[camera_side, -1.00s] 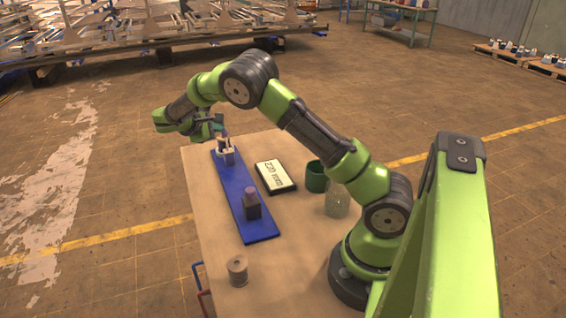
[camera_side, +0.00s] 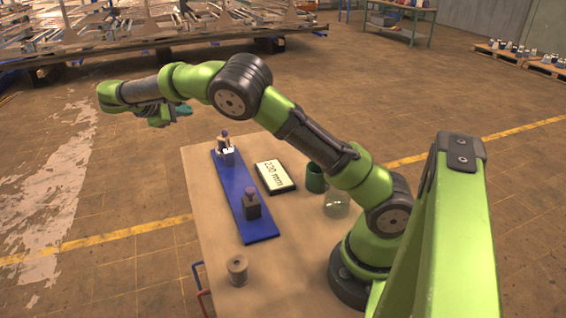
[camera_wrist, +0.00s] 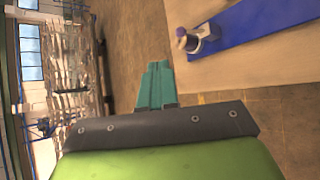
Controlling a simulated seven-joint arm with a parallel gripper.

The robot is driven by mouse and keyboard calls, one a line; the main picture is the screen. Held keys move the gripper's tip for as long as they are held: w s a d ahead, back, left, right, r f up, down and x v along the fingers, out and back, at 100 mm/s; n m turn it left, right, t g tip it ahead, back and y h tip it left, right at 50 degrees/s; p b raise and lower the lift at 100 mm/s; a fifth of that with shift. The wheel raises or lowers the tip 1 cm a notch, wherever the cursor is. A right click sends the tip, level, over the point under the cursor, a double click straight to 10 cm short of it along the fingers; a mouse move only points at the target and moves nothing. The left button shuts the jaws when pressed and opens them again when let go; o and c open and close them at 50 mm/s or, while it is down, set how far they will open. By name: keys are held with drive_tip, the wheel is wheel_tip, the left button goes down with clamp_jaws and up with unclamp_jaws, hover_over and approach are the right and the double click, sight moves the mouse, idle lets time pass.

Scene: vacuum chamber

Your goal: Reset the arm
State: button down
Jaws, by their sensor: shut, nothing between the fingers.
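My green arm is stretched out over the table's far left corner in the side view. My gripper (camera_side: 182,109) is raised above and clear of the table edge, to the left of the blue board. In the wrist view its teal fingers (camera_wrist: 156,88) are together with nothing between them. They point out over the floor beside the table.
The table (camera_side: 300,265) carries a blue board (camera_side: 238,192) with a white-and-purple piece (camera_side: 226,153) at its far end and a dark block (camera_side: 251,207) nearer. A display (camera_side: 274,176), green cup (camera_side: 315,178), glass jar (camera_side: 337,205) and spool (camera_side: 237,269) stand around it.

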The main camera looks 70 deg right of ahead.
drive_tip(key=shift+a+r, duration=0.1)
idle(0.3)
drive_tip(key=s+a+f+m+y, duration=0.3)
drive_tip(key=s+f+y, duration=0.2)
drive_tip(key=s+y, duration=0.1)
drive_tip(key=s+a+r+m+t+y, duration=0.3)
drive_tip(key=s+a+t+y, duration=0.1)
drive_tip(key=s, duration=0.7)
drive_tip(key=s+a+r+m+t+y, duration=0.3)
drive_tip(key=s+a, duration=0.4)
drive_tip(key=s, duration=0.5)
drive_tip(key=shift+a+r+t+y, duration=0.3)
drive_tip(key=shift+r+t+y, duration=0.1)
drive_tip(key=shift+r, duration=0.4)
